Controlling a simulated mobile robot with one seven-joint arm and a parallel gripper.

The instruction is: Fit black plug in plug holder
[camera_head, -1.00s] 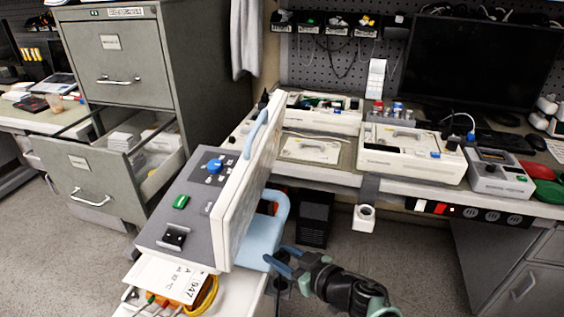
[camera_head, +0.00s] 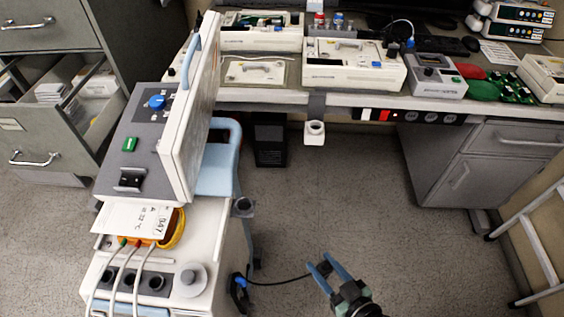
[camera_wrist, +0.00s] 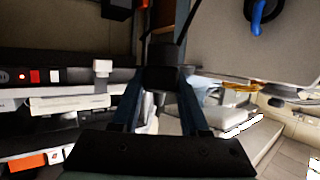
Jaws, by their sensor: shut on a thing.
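My gripper (camera_head: 320,264) is low over the floor, to the right of the white cart (camera_head: 218,225). In the wrist view, its two dark fingers (camera_wrist: 160,82) are shut on a dark, roughly cylindrical thing, which looks like the black plug (camera_wrist: 164,73). A black cable (camera_head: 285,281) runs from a blue hook (camera_head: 240,282) on the cart's side to the gripper. A black ring-shaped cup (camera_head: 243,206) at the cart's right corner may be the plug holder; I cannot be sure.
A device with a blue knob (camera_head: 157,102) and an upright white panel (camera_head: 190,120) sits on the cart. The bench (camera_head: 330,97) with several devices lies behind. A white ladder (camera_head: 540,240) stands at right. The floor (camera_head: 420,250) around the gripper is open.

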